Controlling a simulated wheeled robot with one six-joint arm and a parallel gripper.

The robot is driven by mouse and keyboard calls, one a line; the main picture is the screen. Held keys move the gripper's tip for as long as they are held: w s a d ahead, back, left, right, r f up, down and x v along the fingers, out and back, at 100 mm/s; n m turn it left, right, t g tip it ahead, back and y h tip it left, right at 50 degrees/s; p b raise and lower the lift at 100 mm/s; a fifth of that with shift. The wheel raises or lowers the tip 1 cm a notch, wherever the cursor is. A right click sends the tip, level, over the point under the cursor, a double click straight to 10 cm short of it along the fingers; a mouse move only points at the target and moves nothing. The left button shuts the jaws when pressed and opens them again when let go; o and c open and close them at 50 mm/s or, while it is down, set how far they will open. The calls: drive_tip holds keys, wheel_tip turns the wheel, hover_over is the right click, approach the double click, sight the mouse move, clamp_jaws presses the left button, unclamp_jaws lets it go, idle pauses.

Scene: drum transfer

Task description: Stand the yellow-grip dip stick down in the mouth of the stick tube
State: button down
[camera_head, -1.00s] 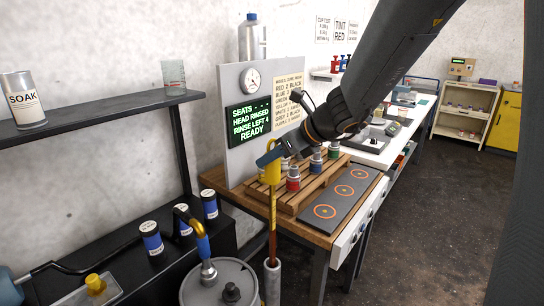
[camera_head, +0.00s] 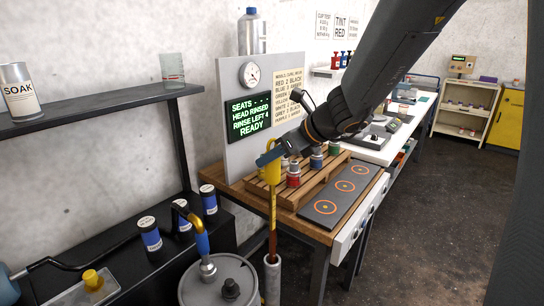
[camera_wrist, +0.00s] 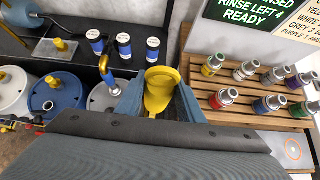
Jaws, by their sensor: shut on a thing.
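My gripper (camera_head: 269,157) is shut on the yellow grip of the dip stick (camera_head: 272,208), which hangs upright below it. The stick is yellow above and reddish-brown toward its lower part. Its lower end meets the mouth of the grey stick tube (camera_head: 272,278) at the bottom of the head view; whether the tip is inside the mouth is hard to tell. In the wrist view the yellow grip (camera_wrist: 160,90) sits between the two blue-grey fingers (camera_wrist: 155,100). The tube is hidden there.
A grey drum (camera_head: 218,284) with a blue-and-yellow handled pump stands just left of the tube. A wooden rack of small cans (camera_head: 305,182) and a grey pad with orange rings (camera_head: 342,187) lie on the bench to the right. A black shelf (camera_head: 95,108) is at left.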

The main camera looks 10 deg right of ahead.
sight(274, 242)
drive_tip(key=shift+f+b, duration=13.5)
drive_tip(key=shift+f, duration=1.35)
drive_tip(key=shift+f+b, duration=0.6)
drive_tip(key=shift+f, duration=0.05)
drive_tip(key=c, duration=1.1)
unclamp_jaws()
